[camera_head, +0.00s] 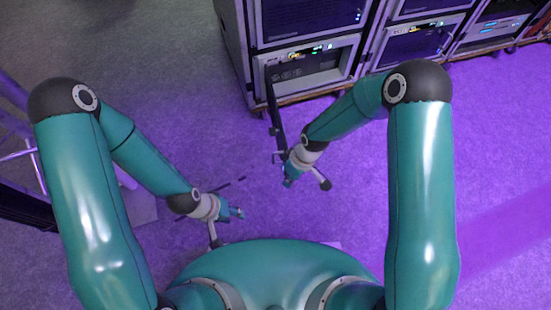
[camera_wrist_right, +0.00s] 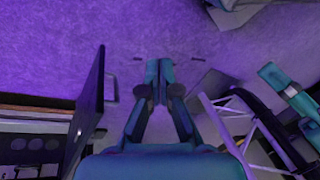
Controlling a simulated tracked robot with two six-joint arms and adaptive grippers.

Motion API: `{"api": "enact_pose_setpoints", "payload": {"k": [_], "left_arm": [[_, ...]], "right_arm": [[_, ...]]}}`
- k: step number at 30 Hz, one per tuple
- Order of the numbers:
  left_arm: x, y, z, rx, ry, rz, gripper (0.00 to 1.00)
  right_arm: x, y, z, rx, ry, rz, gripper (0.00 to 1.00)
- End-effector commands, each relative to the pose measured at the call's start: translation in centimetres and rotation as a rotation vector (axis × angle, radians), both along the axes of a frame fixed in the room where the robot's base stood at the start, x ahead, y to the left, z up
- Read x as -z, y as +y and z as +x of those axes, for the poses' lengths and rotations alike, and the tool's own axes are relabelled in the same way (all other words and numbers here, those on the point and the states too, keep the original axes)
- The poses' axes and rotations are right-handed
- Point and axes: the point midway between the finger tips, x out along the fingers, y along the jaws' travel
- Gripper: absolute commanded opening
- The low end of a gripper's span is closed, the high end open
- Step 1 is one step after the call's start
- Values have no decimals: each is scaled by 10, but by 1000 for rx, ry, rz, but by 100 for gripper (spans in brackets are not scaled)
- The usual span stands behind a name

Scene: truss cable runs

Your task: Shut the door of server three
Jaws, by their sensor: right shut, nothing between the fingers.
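A dark door (camera_head: 275,112) stands open at the left side of the lower server bay (camera_head: 312,70) in the left rack, swung out towards me. I cannot read which server number it is. In the right wrist view the door (camera_wrist_right: 90,108) is a dark upright panel left of my fingers.
Other server racks (camera_head: 418,42) stand in a row to the right, their lower doors appearing shut. A metal truss (camera_head: 25,150) stands at the far left. Purple-lit floor (camera_head: 345,165) is open between me and the racks.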

Motion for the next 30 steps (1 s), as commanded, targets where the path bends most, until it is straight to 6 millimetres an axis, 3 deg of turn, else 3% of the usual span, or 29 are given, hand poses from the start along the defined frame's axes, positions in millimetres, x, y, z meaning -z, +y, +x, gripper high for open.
{"api": "enact_pose_setpoints", "payload": {"k": [1, 2, 7, 12, 16, 22, 30], "left_arm": [[20, 0, 0, 0, 0, 0, 40], [25, 0, 0, 0, 0, 0, 40], [49, 0, 0, 0, 0, 0, 40], [60, 0, 0, 0, 0, 0, 40], [63, 0, 0, 0, 0, 0, 40], [70, 0, 0, 0, 0, 0, 40], [88, 0, 0, 0, 0, 0, 40]], "right_arm": [[11, 19, 20, -165, -39, -37, 0], [10, 27, 29, -261, -55, -64, 0], [-10, 65, 74, -686, -127, -242, 0], [-36, 86, 95, -892, -156, -374, 0], [-41, 90, 99, -942, -158, -411, 0], [-19, 83, 100, -944, -153, -415, 0], [35, 70, 102, -941, -152, -412, 0]]}}
